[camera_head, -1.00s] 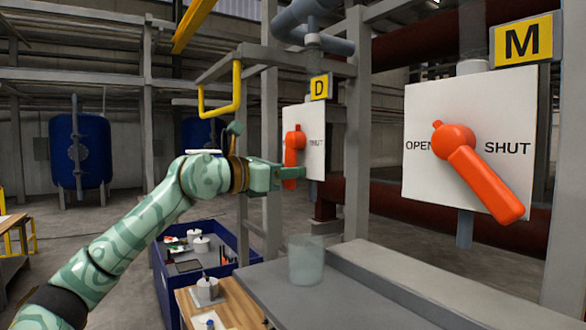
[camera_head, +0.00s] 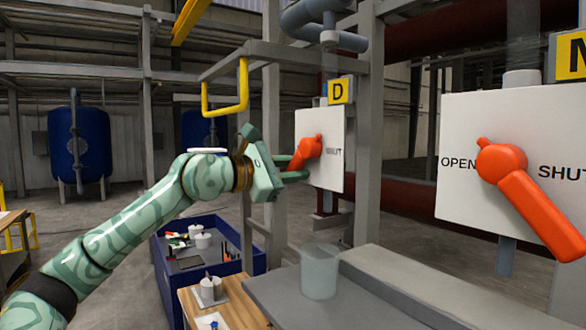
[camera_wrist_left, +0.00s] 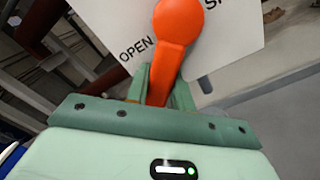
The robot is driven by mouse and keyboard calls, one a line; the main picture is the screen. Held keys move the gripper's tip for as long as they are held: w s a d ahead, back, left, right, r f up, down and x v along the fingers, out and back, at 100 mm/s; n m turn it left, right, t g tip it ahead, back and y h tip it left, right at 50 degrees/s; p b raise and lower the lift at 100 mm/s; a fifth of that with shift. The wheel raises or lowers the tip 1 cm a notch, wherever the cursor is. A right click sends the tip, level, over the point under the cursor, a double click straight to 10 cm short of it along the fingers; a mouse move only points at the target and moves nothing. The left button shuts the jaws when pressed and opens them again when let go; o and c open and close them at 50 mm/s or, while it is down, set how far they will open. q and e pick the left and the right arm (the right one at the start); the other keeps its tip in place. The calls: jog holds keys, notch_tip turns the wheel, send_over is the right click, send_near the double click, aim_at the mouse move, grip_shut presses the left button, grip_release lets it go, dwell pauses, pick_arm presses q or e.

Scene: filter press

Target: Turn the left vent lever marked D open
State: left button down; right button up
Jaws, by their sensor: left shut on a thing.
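The orange-red left vent lever (camera_head: 310,147) sits on a white plate (camera_head: 328,175) below a yellow sign D (camera_head: 338,92). Its handle slants from the pivot down to the left, away from the word SHUT. My left gripper (camera_head: 292,168) is shut on the handle's lower end. In the left wrist view the lever (camera_wrist_left: 175,45) runs down between the green fingers of the left gripper (camera_wrist_left: 160,90), and OPEN reads on the plate (camera_wrist_left: 115,22) left of it. OPEN is hidden in the head view. My right gripper is out of view.
A second orange lever (camera_head: 530,200), under the cut-off sign M, points down right towards SHUT. A yellow bent bar (camera_head: 243,88) hangs just above my left gripper. A translucent cup (camera_head: 320,272) stands on the grey bench (camera_head: 275,297). A blue bin (camera_head: 210,275) stands below my arm.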

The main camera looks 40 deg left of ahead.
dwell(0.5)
pick_arm(q)
jog(key=c, duration=1.2)
grip_release()
jog(key=shift+a, duration=0.1)
jog(key=shift+s+a+f+b, duration=0.1)
jog(key=shift+s+b, duration=0.2)
jog(key=shift+b, duration=0.1)
jog(key=b+v, duration=1.2)
jog(key=v, duration=0.3)
jog(key=shift+s+r+b, duration=0.2)
jog(key=shift+s+b, duration=0.15)
jog(key=shift+b, duration=0.05)
jog(key=shift+a, duration=0.1)
